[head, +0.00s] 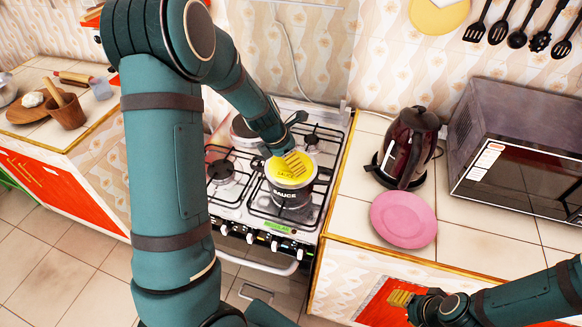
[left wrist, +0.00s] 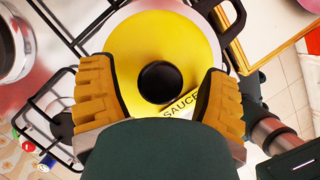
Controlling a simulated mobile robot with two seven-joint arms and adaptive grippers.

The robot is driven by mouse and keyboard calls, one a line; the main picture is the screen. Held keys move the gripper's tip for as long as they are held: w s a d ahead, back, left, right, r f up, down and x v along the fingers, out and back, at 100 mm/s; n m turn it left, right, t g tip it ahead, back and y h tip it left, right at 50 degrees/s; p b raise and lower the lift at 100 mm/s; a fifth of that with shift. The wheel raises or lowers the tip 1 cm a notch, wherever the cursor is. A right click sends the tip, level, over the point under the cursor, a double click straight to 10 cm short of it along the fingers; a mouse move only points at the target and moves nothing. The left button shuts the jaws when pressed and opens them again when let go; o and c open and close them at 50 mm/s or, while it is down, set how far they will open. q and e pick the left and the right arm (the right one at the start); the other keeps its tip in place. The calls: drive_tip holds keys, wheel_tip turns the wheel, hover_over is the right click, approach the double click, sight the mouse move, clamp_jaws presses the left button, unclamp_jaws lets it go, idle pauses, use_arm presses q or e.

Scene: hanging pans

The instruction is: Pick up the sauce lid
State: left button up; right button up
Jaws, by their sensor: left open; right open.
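My left gripper (head: 296,164) is over the lid, pointing down. Its open yellow-padded fingers stand on either side of the knob, with a gap on both sides. I cannot tell whether the fingertips touch the lid. My right gripper (head: 402,298) is open and empty at the lower right, in front of the counter.
The white stove (head: 232,208) has black grates and another pot (head: 243,132) behind the left arm. On the right counter are a dark red kettle (head: 405,148), a pink plate (head: 403,219) and a microwave (head: 515,150). Utensils (head: 518,38) hang on the wall above.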

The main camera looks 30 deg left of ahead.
use_arm(q)
clamp_jaws()
drive_tip(key=shift+r, duration=0.1)
